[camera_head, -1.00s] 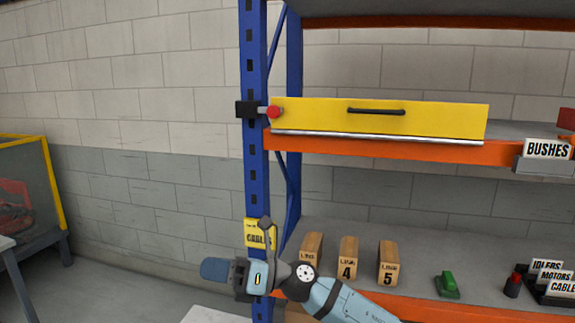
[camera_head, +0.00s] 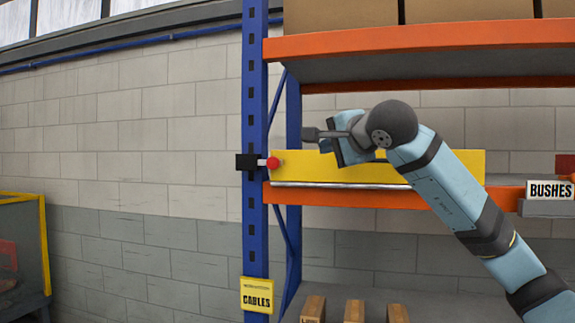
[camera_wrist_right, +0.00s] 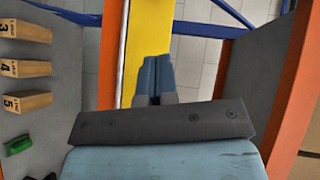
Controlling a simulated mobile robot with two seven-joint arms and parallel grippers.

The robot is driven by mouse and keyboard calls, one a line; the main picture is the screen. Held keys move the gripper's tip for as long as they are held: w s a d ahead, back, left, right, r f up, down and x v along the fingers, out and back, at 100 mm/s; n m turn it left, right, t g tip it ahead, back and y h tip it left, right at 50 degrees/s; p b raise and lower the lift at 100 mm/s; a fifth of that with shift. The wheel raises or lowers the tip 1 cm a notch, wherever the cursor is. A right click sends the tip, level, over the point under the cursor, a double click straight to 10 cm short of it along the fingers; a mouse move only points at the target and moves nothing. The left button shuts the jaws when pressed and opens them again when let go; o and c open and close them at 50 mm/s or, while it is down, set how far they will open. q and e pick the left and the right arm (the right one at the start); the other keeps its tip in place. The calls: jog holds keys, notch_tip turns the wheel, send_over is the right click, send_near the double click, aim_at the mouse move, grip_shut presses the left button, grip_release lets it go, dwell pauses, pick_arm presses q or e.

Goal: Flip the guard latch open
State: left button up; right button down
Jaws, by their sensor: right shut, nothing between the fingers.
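The latch (camera_head: 246,162) is a black block on the blue post, with a short rod and a red knob (camera_head: 273,163) reaching to the left end of the yellow guard panel (camera_head: 300,168). The panel stands closed along the orange shelf edge. My right gripper (camera_head: 310,134) is shut and empty, pointing left, above and to the right of the red knob and apart from it. In the right wrist view its shut fingers (camera_wrist_right: 155,72) show against the yellow panel (camera_wrist_right: 150,25). The latch is not seen there. My left gripper is out of view.
An orange upper shelf beam (camera_head: 420,38) runs above my right arm. Wooden blocks (camera_head: 354,311) stand on the lower shelf. A yellow CABLES sign (camera_head: 257,295) hangs on the post. A BUSHES label (camera_head: 549,190) is at right.

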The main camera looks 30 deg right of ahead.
jog(key=shift+w, duration=0.1)
jog(key=p, duration=0.2)
send_near(280, 162)
jog(key=shift+w+d+r, duration=0.15)
jog(key=shift+w+d, duration=0.75)
jog(key=shift+d, duration=0.3)
jog(key=w+a, duration=0.1)
jog(key=w+a+f, duration=0.1)
jog(key=shift+w, duration=0.3)
jog(key=shift+w+a+f+p, duration=0.1)
jog(key=shift+w+a+p, duration=0.15)
jog(key=shift+w+p, duration=0.05)
